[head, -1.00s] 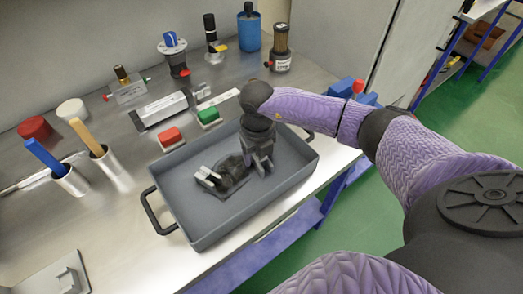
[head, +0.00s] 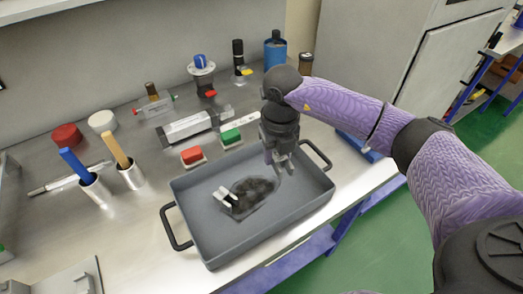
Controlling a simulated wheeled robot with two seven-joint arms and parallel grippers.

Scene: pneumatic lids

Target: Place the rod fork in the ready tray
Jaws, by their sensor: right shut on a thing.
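The grey-blue tray (head: 200,240) stands on the metal bench with a black handle at each end. My right gripper (head: 280,168) points down over the right part of the tray, its jaws shut on a small grey piece. I take this piece for the rod fork, but it is mostly hidden between the fingers and its shape is unclear. On the tray floor, left of the gripper, lies a pale two-pronged part (head: 225,197) on a dark flat base. A dark shadow falls beside it. My left gripper is not in view.
Red (head: 193,156) and green (head: 230,137) blocks stand behind the tray. A pale cylinder (head: 187,127) lies behind them. Two cups with a blue (head: 75,165) and a tan (head: 117,150) handle stand left. Valves and a blue canister (head: 274,52) line the back.

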